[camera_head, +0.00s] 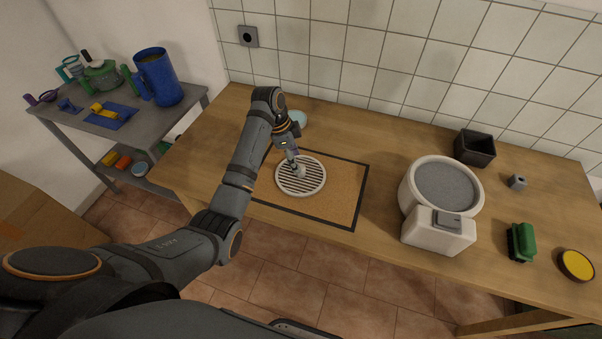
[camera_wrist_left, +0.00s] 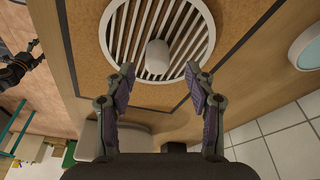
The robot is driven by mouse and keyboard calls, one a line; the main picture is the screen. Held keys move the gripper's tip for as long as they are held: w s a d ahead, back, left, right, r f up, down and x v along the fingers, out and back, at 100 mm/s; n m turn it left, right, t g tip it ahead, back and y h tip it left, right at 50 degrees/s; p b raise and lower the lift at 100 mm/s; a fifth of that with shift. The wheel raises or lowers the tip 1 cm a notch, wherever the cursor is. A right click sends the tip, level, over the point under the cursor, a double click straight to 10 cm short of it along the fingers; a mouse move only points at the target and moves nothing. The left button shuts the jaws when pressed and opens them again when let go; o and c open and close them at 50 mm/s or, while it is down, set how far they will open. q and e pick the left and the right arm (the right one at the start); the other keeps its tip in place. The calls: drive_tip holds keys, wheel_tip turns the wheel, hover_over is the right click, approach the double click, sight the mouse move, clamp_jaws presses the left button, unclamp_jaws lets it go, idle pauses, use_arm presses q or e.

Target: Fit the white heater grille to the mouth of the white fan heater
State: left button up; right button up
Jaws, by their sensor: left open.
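The white heater grille (camera_head: 314,186) is a round slatted disc lying flat on a cork mat with a dark border. In the left wrist view the grille (camera_wrist_left: 196,34) shows a pale round knob (camera_wrist_left: 157,58) at its middle. My left gripper (camera_head: 294,162) is over the grille; in its wrist view its open fingers (camera_wrist_left: 159,72) point toward the knob, one to each side. My right gripper (camera_wrist_left: 22,64) shows small and dark in the wrist view.
The cork mat (camera_head: 339,197) lies on the wooden table (camera_head: 370,150). A black open box (camera_head: 474,149), a small grey block (camera_head: 517,182), a green-topped brush (camera_head: 522,242) and a yellow-topped round tin (camera_head: 576,265) are around the heater. A pale blue disc (camera_head: 298,118) lies behind my left gripper.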

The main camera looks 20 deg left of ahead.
sight(301, 166)
use_arm(q)
drive_tip(key=shift+d+f+p, duration=0.55)
drive_tip(key=shift+f+p, duration=0.05)
drive_tip(key=shift+f, duration=0.3)
drive_tip(key=x, duration=0.2)
drive_tip(key=shift+d+f, duration=0.1)
drive_tip(key=shift+f, duration=0.35)
clamp_jaws()
use_arm(e)
drive_tip(key=shift+w+r, duration=0.5)
drive_tip(key=shift+r, duration=0.3)
